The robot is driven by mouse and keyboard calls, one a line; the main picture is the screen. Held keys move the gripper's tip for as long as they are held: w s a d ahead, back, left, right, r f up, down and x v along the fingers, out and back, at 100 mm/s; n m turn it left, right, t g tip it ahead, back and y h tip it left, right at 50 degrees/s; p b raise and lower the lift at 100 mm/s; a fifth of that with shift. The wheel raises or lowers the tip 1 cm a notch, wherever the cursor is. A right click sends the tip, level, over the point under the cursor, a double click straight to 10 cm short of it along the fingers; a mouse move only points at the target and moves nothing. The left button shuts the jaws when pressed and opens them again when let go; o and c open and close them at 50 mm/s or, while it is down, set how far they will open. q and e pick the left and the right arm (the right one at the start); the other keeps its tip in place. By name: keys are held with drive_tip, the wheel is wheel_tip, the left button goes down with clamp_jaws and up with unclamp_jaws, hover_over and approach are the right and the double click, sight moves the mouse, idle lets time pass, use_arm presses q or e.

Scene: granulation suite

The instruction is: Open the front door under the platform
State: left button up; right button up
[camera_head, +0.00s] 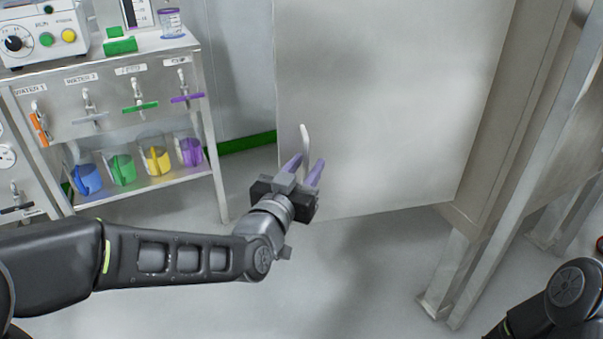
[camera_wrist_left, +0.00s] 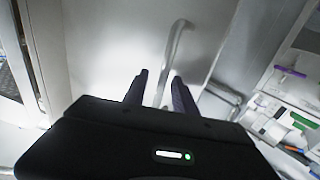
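The door (camera_head: 390,100) is a large pale metal panel in the middle of the head view. A curved bar handle (camera_head: 306,140) stands near its left edge. My left gripper (camera_head: 304,168) is at the handle's lower end, its two purple-grey fingers apart. In the left wrist view the handle (camera_wrist_left: 176,50) runs down between the two fingertips (camera_wrist_left: 158,80), with gaps visible beside it. I cannot tell how deep the handle sits between the fingers. My right gripper is out of view; only part of my right arm shows at the lower right.
Metal frame legs (camera_head: 455,275) stand right of the door. A steel shelf unit (camera_head: 130,55) with taps stands at the left, with several coloured jugs (camera_head: 122,170) on its lower shelf. The floor (camera_head: 350,270) below the door is clear.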

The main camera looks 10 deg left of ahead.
use_arm(q)
drive_tip(key=shift+s+a+r+p, duration=0.1)
drive_tip(key=shift+s+p, duration=0.1)
drive_tip(key=shift+s, duration=0.35)
drive_tip(key=shift+s+a+r+p, duration=0.1)
drive_tip(key=shift+s+p, duration=0.05)
drive_tip(key=shift+s, duration=0.35)
drive_tip(key=s+b, duration=0.2)
drive_tip(key=b, duration=0.1)
drive_tip(key=s+b, duration=0.1)
drive_tip(key=shift+s+a+f+b, duration=0.25)
drive_tip(key=shift+f+b, duration=0.1)
drive_tip(key=shift+f, duration=0.05)
drive_tip(key=shift+s+r+b, duration=0.25)
drive_tip(key=shift+s+b, duration=0.4)
